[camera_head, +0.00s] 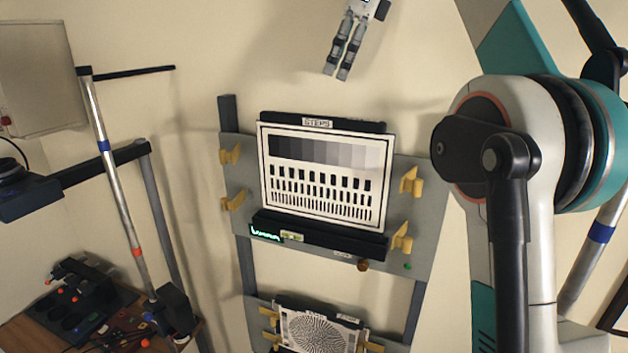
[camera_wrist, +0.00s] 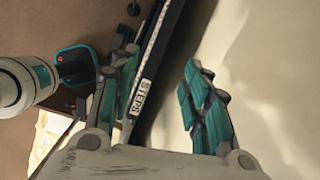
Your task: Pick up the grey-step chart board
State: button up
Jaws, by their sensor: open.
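The grey-step chart board (camera_head: 325,160) is white with a black border, a row of grey steps and rows of black bars. It stands upright in a dark holder (camera_head: 318,234) on a grey wall panel. A label at its top edge reads STEPS in the wrist view (camera_wrist: 141,97). My gripper (camera_head: 337,74) is open and empty, above the board and apart from it in the head view. In the wrist view my gripper (camera_wrist: 158,50) has its two teal-padded fingers spread, with the dark top edge and label showing between them, nearer the left finger.
Yellow clips (camera_head: 411,181) flank the board on both sides. A second chart with a radial pattern (camera_head: 318,334) stands lower on the rack. A lamp arm (camera_head: 105,162) and a cluttered bench (camera_head: 115,325) are at left. The wall above the board is bare.

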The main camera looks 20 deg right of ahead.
jog(key=m, duration=0.2)
jog(key=b, duration=0.4)
send_over(321, 116)
jog(key=s+d, duration=0.1)
jog(key=d, duration=0.1)
jog(key=f, duration=0.6)
jog(key=shift+a, duration=0.2)
jog(key=shift+x, duration=3.6)
jog(key=shift+s, duration=0.1)
jog(key=shift+y, duration=0.3)
grip_shut()
